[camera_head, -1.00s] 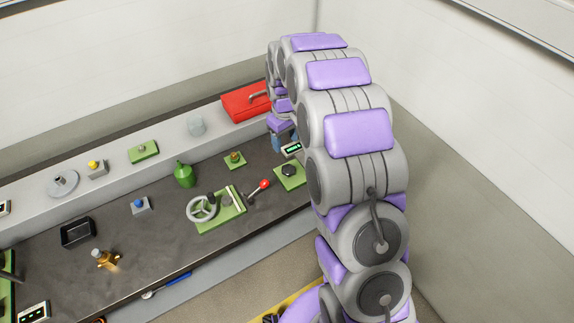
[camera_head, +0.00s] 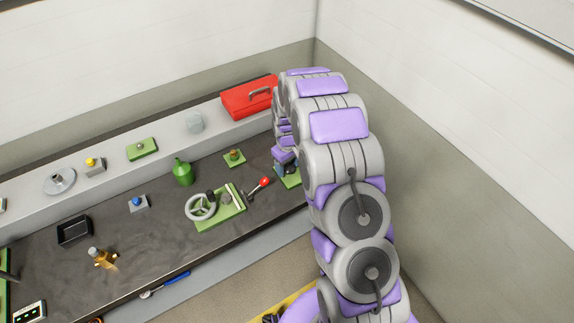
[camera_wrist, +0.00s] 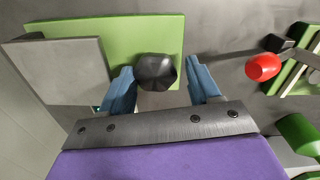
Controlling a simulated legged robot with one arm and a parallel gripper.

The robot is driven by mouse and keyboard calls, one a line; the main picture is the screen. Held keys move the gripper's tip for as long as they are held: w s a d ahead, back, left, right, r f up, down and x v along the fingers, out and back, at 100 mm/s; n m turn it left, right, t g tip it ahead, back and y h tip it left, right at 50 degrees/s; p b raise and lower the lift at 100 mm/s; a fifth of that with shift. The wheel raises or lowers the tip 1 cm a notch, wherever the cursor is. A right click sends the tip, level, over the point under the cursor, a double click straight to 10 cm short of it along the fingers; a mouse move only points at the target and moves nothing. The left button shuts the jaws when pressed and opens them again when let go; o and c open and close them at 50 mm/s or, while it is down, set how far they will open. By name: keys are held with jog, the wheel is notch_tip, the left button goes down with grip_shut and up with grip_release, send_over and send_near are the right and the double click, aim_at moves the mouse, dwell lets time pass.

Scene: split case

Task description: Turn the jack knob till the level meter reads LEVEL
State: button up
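The jack knob (camera_wrist: 157,72) is black and faceted and stands on a green plate (camera_wrist: 105,38) in the wrist view. My gripper (camera_wrist: 162,85) is open, with one blue finger on each side of the knob. A gap shows at the right finger; I cannot tell whether the left one touches. A grey box (camera_wrist: 60,68), probably the level meter, stands beside the plate. Its face is turned away, so its reading is hidden. In the head view my gripper (camera_head: 286,168) is over the green plate (camera_head: 291,181), and the knob is mostly hidden.
A red-tipped lever (camera_head: 264,182) and a handwheel (camera_head: 201,206) stand left of the plate in the head view. The lever's red knob (camera_wrist: 263,67) is right of my gripper in the wrist view. A red toolbox (camera_head: 248,98) is on the ledge behind.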

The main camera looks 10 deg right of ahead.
jog(key=shift+d, duration=0.65)
jog(key=shift+c, duration=0.2)
jog(key=shift+a, duration=0.35)
jog(key=c, duration=0.5)
jog(key=shift+c, duration=1.1)
jog(key=shift+d, duration=0.1)
jog(key=shift+r+m, duration=0.1)
jog(key=shift+m, duration=0.3)
jog(key=m+p, duration=0.2)
jog(key=m, duration=0.7)
jog(key=m+p, duration=0.1)
jog(key=m, duration=0.1)
jog(key=shift+w+a+m, duration=0.15)
jog(key=shift+a+m, duration=0.2)
jog(key=shift+m, duration=0.35)
